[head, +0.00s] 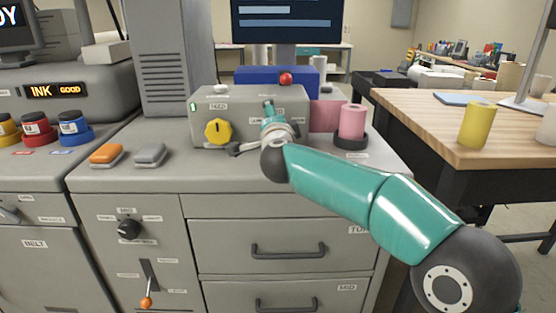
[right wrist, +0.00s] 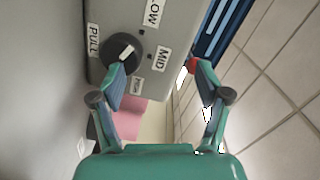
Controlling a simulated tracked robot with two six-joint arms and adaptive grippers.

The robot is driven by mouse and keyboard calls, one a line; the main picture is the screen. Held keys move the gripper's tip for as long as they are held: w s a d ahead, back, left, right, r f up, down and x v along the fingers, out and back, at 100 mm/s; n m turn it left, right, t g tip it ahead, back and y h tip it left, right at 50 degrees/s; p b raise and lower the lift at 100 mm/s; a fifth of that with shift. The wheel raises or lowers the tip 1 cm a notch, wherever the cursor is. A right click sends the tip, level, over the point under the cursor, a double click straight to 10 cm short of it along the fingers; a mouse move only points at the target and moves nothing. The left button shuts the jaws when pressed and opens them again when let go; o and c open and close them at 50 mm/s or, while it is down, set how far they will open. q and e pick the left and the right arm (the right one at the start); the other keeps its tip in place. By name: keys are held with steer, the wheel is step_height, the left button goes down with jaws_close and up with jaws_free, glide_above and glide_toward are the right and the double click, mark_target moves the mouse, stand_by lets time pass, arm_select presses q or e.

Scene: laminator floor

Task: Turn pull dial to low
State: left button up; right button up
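The pull dial (right wrist: 122,51) is a round black knob with a white pointer on the grey box's face, beside a PULL label. In the right wrist view its pointer slants up and right, toward the side with the LOW (right wrist: 153,12) and MID (right wrist: 162,59) labels. A third label is partly hidden by a finger. My right gripper (right wrist: 157,75) is open, with nothing between its fingers. Its left finger overlaps the dial's lower edge; I cannot tell if they touch. In the head view my right gripper (head: 252,128) hides the dial. My left gripper is out of view.
A yellow knob (head: 218,132) sits left of my gripper on the same grey box (head: 240,97). A pink roll (head: 352,121) stands to the right, and a red ball-shaped knob (head: 286,79) behind.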

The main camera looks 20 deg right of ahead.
steer(key=shift+s+a+f, duration=0.1)
steer(key=shift+s+f, duration=0.15)
steer(key=shift+s, duration=0.2)
steer(key=shift+s+f+b, duration=0.15)
steer(key=shift+f+b, duration=0.25)
steer(key=shift+f, duration=0.1)
steer(key=shift+v, duration=0.8)
steer(key=shift+b+v, duration=0.7)
steer(key=shift+v, duration=0.35)
steer(key=b+v, duration=0.2)
steer(key=v, duration=0.9)
steer(key=shift+f, duration=0.65)
steer(key=shift+s+a, duration=0.1)
